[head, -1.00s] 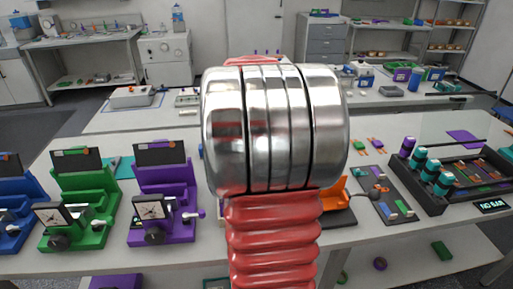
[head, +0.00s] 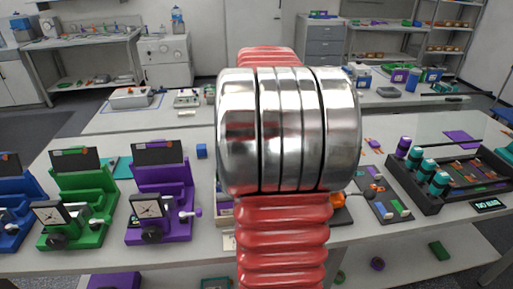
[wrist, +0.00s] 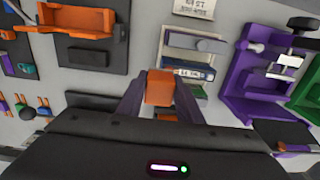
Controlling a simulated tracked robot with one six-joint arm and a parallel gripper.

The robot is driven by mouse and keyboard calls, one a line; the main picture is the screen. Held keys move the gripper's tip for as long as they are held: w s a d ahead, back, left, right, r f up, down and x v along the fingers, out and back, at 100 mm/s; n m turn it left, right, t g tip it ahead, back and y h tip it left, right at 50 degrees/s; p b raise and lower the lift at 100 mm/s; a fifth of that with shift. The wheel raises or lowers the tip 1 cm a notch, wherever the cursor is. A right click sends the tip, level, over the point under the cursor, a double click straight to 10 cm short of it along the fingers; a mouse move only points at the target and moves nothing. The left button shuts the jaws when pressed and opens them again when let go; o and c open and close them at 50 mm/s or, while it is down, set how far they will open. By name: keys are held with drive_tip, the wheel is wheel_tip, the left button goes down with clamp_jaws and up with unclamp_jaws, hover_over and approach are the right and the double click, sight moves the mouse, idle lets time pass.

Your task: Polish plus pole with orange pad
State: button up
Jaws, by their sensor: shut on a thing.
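In the wrist view my gripper (wrist: 159,92) is shut on an orange block (wrist: 159,86), the orange pad, held between two dark fingers. Beyond it and slightly to the right is a pale tray (wrist: 168,57) with a grey cylinder (wrist: 212,46) and a blue-banded piece (wrist: 193,71). The pad appears close to the tray's edge in the picture; I cannot tell whether it touches anything. I cannot pick out the plus pole. In the head view my arm hides the gripper and pad.
A purple stand (head: 163,200) and a green stand (head: 78,205) are left of my arm in the head view. A black rack (head: 428,203) with teal-topped cylinders stands at right. In the wrist view an orange fixture (wrist: 85,20) is at upper left.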

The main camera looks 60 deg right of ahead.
drive_tip(key=shift+r, duration=1.9)
drive_tip(key=shift+s+a+f, duration=0.1)
drive_tip(key=shift+s+f, duration=0.05)
drive_tip(key=shift+s, duration=0.05)
